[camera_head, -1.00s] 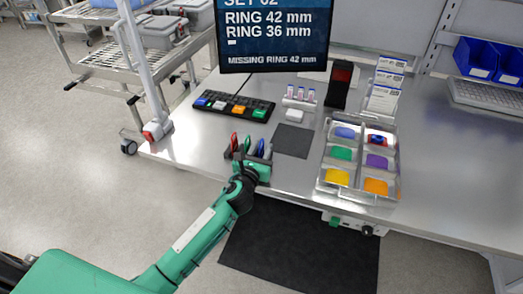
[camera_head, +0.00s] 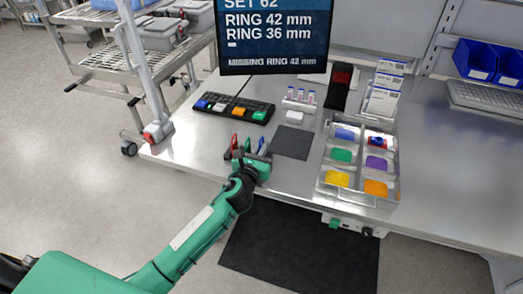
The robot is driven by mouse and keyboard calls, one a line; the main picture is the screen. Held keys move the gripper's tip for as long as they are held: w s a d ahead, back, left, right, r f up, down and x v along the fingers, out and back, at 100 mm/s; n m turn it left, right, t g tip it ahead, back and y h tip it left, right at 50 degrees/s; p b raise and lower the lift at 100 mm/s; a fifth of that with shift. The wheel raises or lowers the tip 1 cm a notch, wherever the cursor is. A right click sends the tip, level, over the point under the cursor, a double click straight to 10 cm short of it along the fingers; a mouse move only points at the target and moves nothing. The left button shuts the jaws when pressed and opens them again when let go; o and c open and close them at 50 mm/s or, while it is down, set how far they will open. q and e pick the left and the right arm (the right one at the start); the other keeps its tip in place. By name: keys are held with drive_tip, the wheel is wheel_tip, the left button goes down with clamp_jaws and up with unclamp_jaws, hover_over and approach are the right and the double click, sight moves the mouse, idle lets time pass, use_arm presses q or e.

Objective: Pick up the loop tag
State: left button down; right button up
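My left gripper (camera_head: 250,153) is at the front edge of the metal bench, with its fingers pointing away from me. Small upright coloured pieces stand at its fingers, including a red one (camera_head: 234,142) and a blue one (camera_head: 261,145). They are partly hidden by the gripper. I cannot tell which of them, if any, is the loop tag. I also cannot tell whether the fingers are open or shut on one. My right gripper is not in view.
A clear tray (camera_head: 321,187) with coloured compartments stands to the right, past a dark mat (camera_head: 291,142). A black strip (camera_head: 233,108) with coloured blocks lies behind. A screen (camera_head: 275,35) reads "MISSING RING 42 mm". The bench's right side is mostly clear.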

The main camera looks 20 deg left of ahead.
use_arm(q)
wheel_tip(320, 180, up, 18)
drive_tip(key=shift+r+p, duration=0.2)
drive_tip(key=shift+p, duration=0.15)
idle(0.5)
